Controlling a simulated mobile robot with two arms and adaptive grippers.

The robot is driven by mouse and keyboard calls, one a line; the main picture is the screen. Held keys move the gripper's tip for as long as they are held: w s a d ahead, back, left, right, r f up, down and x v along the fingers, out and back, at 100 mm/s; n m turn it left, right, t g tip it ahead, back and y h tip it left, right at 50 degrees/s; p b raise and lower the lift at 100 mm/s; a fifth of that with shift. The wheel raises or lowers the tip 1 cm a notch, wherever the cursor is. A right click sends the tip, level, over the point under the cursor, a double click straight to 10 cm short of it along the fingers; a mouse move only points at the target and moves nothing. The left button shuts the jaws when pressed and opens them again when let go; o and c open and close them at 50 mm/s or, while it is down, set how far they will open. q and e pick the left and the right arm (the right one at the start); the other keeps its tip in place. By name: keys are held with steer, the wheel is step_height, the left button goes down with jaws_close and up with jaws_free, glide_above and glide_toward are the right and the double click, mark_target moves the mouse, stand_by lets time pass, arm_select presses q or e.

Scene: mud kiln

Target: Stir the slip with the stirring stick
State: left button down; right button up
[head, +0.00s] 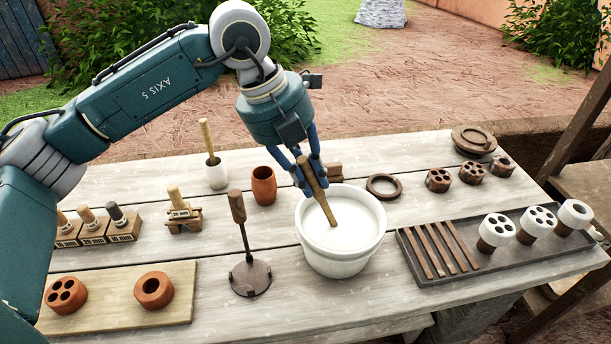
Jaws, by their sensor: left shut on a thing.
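The stirring stick (323,203) is a brown wooden rod, tilted, with its upper part between the fingers of my left gripper (309,184). My left gripper is shut on it above the white bucket (340,262). The stick's lower end reaches the pale slip (345,222) inside the bucket. Whether the tip is under the surface is hard to tell. The slip fills the bucket to a little below the rim. My right gripper is not in view.
A terracotta cup (264,186) and a dark-based wooden-handled tool (249,278) stand left of the bucket. A dark tray (471,270) with strips and white-topped pieces lies close on the right. A dark ring (383,187) lies behind. Bare table shows in front of the bucket.

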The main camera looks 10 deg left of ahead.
arm_select(q)
steer(key=shift+r+p, duration=2.8)
steer(key=shift+r, duration=1.9)
